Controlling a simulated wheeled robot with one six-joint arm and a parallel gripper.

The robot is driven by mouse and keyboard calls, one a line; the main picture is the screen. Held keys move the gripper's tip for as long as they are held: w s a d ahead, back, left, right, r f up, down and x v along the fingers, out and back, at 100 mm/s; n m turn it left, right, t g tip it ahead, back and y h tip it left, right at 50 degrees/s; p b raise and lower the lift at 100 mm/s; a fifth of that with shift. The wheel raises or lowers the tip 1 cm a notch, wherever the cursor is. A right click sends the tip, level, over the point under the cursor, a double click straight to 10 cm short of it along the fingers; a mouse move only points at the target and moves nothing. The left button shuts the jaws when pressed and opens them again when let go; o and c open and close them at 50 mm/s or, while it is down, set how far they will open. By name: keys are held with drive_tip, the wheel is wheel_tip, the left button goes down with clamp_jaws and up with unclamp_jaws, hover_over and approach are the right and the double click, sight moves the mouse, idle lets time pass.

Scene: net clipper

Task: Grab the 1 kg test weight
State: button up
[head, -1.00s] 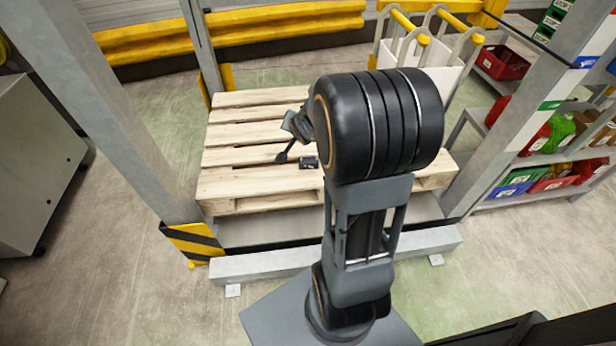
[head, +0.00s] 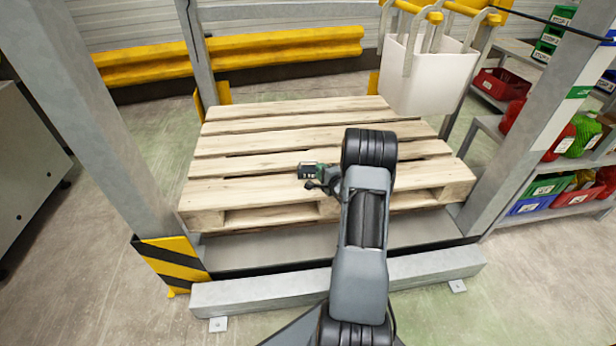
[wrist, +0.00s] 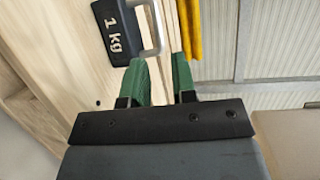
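The 1 kg test weight (wrist: 115,32) is a black block with white "1 kg" lettering and a pale metal handle (wrist: 157,28), at the top of the wrist view. In the head view the weight (head: 307,171) is a small dark block on the wooden pallet. My gripper (wrist: 158,58) has two green fingers, apart with a gap between them. The handle's bar shows in line with this gap, near the fingertips; I cannot tell whether they touch it. In the head view my gripper (head: 321,169) is right beside the weight, partly hidden by my arm.
The pallet (head: 250,139) is otherwise bare. Grey rack posts (head: 113,139) stand on both sides, with a low beam (head: 270,291) in front. A white container (head: 425,75) hangs at the back right. Shelves of coloured bins (head: 540,185) stand on the right.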

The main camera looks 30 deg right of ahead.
sight(310, 162)
drive_tip(key=w, duration=0.2)
drive_tip(key=w+b, duration=0.1)
drive_tip(key=shift+w+d+f, duration=0.15)
drive_tip(key=shift+w+f, duration=0.2)
drive_tip(key=w+b, duration=0.1)
drive_tip(key=w, duration=0.1)
drive_tip(key=w+f+b, duration=0.1)
drive_tip(key=w+b, duration=0.1)
drive_tip(key=shift+w+d+f, duration=0.1)
drive_tip(key=shift+w+d, duration=0.05)
drive_tip(key=shift+w, duration=0.45)
drive_tip(key=shift+c, duration=0.3)
clamp_jaws()
idle(0.3)
drive_tip(key=shift+r, duration=0.2)
